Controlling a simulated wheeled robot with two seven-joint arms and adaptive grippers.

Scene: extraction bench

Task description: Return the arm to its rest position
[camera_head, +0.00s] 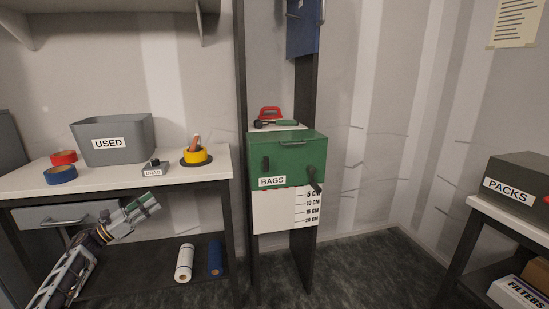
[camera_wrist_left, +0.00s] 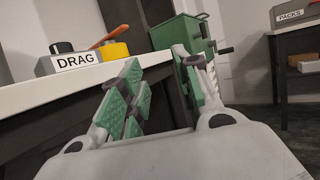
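My left gripper (camera_head: 148,205) is in front of the left bench (camera_head: 200,175), a little below its top edge and near the drawer (camera_head: 65,217). Its arm comes in from the lower left and slants up to the right. In the left wrist view the two green-padded fingers (camera_wrist_left: 157,70) stand apart with nothing between them. My right gripper is in neither view.
A grey USED bin (camera_head: 130,145), tape rolls (camera_head: 61,175) and a DRAG box (camera_head: 153,169) are on the bench. A green BAGS box (camera_head: 300,155) hangs right of it. A PACKS box (camera_head: 520,172) stands far right. The floor between (camera_head: 375,265) is clear.

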